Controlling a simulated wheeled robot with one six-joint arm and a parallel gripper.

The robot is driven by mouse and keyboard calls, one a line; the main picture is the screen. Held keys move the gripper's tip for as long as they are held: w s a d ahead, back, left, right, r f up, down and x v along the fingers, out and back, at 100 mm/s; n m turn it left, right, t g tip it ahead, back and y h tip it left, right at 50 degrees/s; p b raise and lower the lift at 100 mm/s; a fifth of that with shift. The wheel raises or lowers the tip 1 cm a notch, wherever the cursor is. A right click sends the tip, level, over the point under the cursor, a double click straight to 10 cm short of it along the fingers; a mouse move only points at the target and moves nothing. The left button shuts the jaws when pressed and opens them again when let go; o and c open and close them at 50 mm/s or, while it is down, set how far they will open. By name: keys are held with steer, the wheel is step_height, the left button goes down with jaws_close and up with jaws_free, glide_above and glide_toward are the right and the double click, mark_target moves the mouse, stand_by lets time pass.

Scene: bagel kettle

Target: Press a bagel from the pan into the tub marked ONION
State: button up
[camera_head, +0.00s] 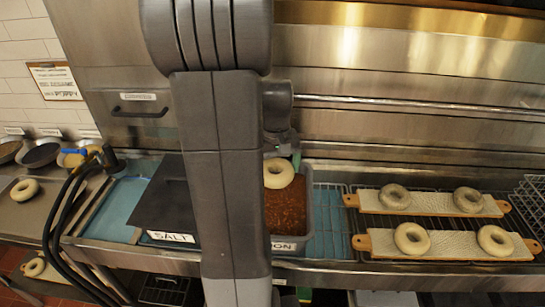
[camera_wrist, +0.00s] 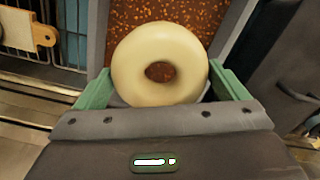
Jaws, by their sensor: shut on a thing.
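My gripper (camera_wrist: 160,90) has green fingers and is shut on a pale bagel (camera_wrist: 160,50), one finger at each side of it. In the head view the bagel (camera_head: 278,173) shows over the tub (camera_head: 305,226) of reddish-brown topping. The tub's label ends in "ION"; my arm hides the rest. The topping (camera_wrist: 190,15) lies behind the bagel in the wrist view. I cannot tell whether the bagel touches the topping. The pan is not clearly identified.
Two wooden-handled boards (camera_head: 440,203) (camera_head: 455,245) at right carry several bagels on a wire rack. Black hoses (camera_head: 65,205) hang at the left.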

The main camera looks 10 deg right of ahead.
mark_target(275, 203)
step_height(275, 203, down, 10)
steer(key=b, duration=0.6)
steer(key=shift+s, duration=0.15)
steer(key=shift+f+b, duration=0.4)
steer(key=shift+b, duration=0.15)
stand_by(0.7)
stand_by(0.7)
step_height(275, 203, up, 10)
steer(key=p, duration=0.7)
stand_by(0.4)
stand_by(0.4)
